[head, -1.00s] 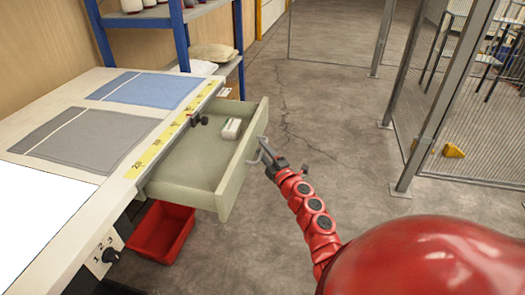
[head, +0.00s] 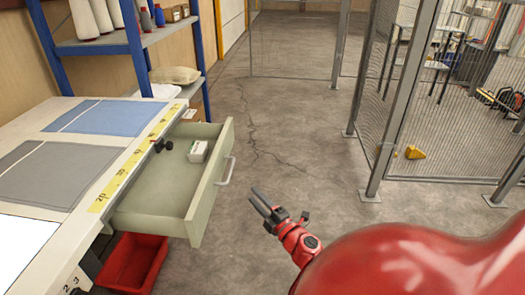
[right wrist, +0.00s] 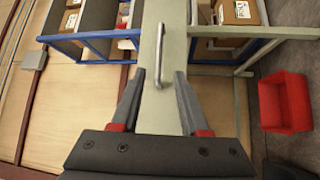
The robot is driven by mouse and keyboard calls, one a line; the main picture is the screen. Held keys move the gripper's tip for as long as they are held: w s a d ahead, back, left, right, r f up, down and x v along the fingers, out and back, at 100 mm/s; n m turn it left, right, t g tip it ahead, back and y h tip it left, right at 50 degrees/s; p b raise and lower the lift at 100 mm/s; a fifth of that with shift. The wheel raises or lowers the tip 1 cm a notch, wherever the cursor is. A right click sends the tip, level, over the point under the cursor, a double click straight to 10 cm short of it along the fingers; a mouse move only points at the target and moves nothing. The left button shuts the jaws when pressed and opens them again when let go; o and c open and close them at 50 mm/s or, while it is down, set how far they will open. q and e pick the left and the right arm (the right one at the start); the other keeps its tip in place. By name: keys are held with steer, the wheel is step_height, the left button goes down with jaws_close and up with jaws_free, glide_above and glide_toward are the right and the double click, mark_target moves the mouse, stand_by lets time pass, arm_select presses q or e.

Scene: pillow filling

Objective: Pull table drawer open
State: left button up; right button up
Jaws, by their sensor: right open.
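The table drawer (head: 205,190) is pale green and stands pulled out from the right side of the table (head: 135,158). Its metal handle (head: 227,171) is on the front panel. A small white box (head: 198,151) and a dark object lie inside the drawer. My right gripper (head: 259,200) is open and empty, to the right of the handle and apart from it. In the right wrist view the handle (right wrist: 159,55) lies ahead of the open fingers, roughly in line with the gap between them. My left gripper is not in view.
A red bin (head: 133,262) sits on the floor under the drawer. A blue-framed shelf (head: 140,40) with spools stands behind the table. A mesh fence (head: 370,130) stands to the right. The floor between the drawer and the fence is clear.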

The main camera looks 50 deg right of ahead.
steer(key=shift+s+a+f, duration=0.1)
steer(key=shift+s, duration=0.65)
steer(key=shift+s+a+f, duration=0.1)
steer(key=shift+s, duration=0.6)
